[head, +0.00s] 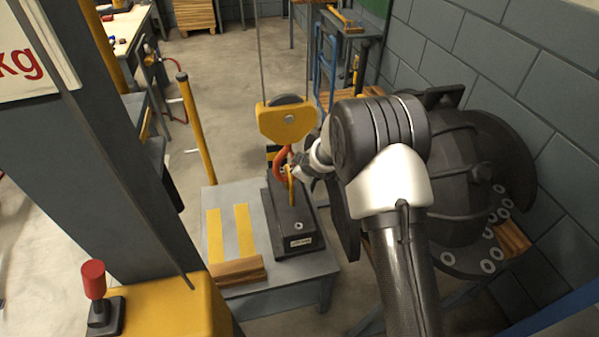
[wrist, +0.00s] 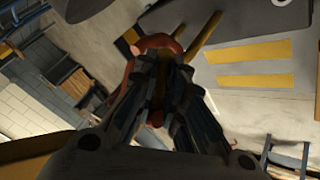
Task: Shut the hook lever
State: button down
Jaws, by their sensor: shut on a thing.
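The orange hook (head: 280,160) hangs under a yellow pulley block (head: 287,122) on two cables, above a dark casing part (head: 293,225). A yellow eye or bar (head: 291,188) stands up from that part at the hook. My gripper (head: 296,163) reaches in from the right at the hook. In the wrist view my gripper (wrist: 168,65) has its fingers closed together against the orange hook (wrist: 133,78), with yellow bars beyond. The fingers hide much of the hook, and I cannot make out its lever separately.
The dark part stands on a grey table (head: 225,200) with yellow stripes and a wooden block (head: 238,271). A large round dark casing (head: 460,180) is close on the right. A grey column and yellow base with a red-knobbed control (head: 93,280) are at left.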

jog(key=c, duration=1.7)
grip_release()
jog(key=shift+o, duration=0.2)
jog(key=v, duration=1.2)
jog(key=shift+w+r, duration=0.1)
